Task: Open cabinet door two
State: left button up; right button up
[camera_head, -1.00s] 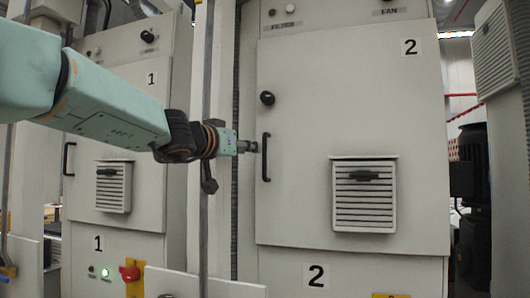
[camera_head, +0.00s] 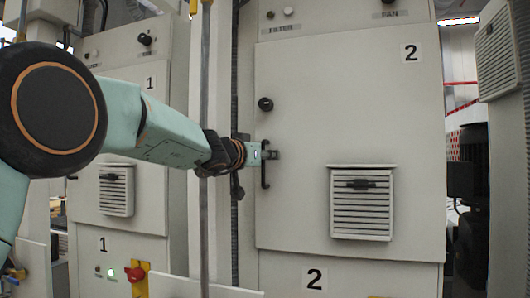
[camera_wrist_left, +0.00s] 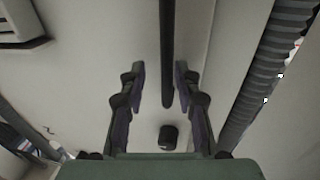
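Cabinet door two (camera_head: 310,140) is a large pale panel marked "2" and looks closed. Its black vertical bar handle (camera_head: 264,176) is at the door's left edge, with a round black knob (camera_head: 265,104) above it. My left gripper (camera_head: 272,155) is at the upper part of the handle. In the left wrist view, my left gripper (camera_wrist_left: 158,82) is open, with one finger on each side of the handle (camera_wrist_left: 167,50) and gaps on both sides. The round knob shows below the fingers in that view (camera_wrist_left: 168,137). My right gripper is not in view.
Cabinet one (camera_head: 125,110) stands to the left. A thin vertical pole (camera_head: 205,80) stands between the cabinets, close to my left arm. Door two has a louvred vent (camera_head: 361,203). Dark machinery (camera_head: 468,190) stands at the right.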

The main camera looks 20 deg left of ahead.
pick_arm(q)
jog(key=shift+s+a, duration=0.1)
jog(key=shift+s, duration=0.05)
jog(key=shift+a+f, duration=0.1)
jog(key=shift+a, duration=0.15)
jog(key=shift+c, duration=0.3)
jog(key=shift+w+a+f, duration=0.2)
jog(key=shift+w+a, duration=0.05)
jog(key=shift+w, duration=0.25)
jog(key=c, duration=0.3)
jog(key=shift+s+d+r, duration=0.25)
jog(key=shift+s+d, duration=0.05)
jog(key=shift+d, duration=0.15)
grip_shut()
jog(key=shift+w+a, duration=0.2)
